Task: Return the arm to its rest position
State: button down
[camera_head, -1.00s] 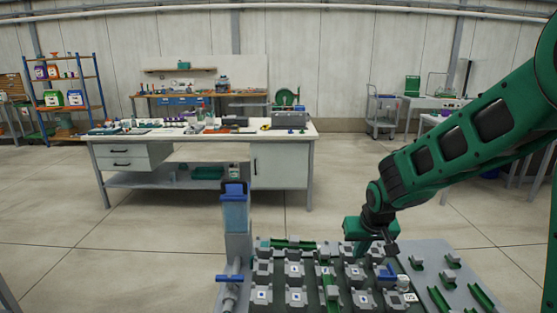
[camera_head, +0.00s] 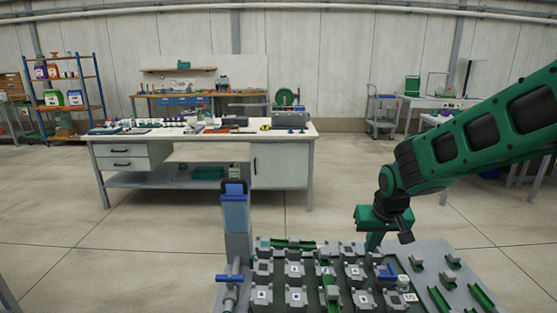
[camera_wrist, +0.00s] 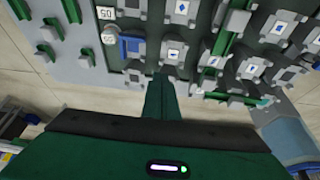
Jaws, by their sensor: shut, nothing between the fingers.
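My arm reaches in from the right in the head view, with my gripper (camera_head: 374,241) at its end, pointing down over the back edge of the skid board (camera_head: 430,258). The gripper is shut and holds nothing. In the wrist view my gripper (camera_wrist: 162,92) shows as a narrow green shape at the board's edge. Grey valve blocks (camera_head: 295,296) with white marked faces stand in rows on the board. A blue-handled part (camera_head: 386,272) sits near the gripper; it also shows in the wrist view (camera_wrist: 132,45).
A blue-topped column (camera_head: 235,208) and a blue-handled pipe valve (camera_head: 230,278) stand at the board's left. Green rails (camera_head: 440,300) and small holders lie at its right. A workbench (camera_head: 210,135) stands behind, with open floor between.

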jog(key=s+d+r+m+g+h, duration=0.1)
jog(key=s+d+r+m+g, duration=0.15)
jog(key=s+d, duration=1.05)
jog(key=s+d+m+g, duration=0.1)
jog(key=s, duration=0.9)
jog(key=s+d+r+m+y, duration=0.1)
jog(key=s+d+m, duration=0.1)
jog(key=s, duration=0.7)
jog(key=shift+s+r+g, duration=0.25)
jog(key=shift+s+g, duration=0.1)
jog(key=shift+m, duration=0.25)
jog(key=shift+w+f, duration=0.25)
jog(key=shift+w, duration=0.4)
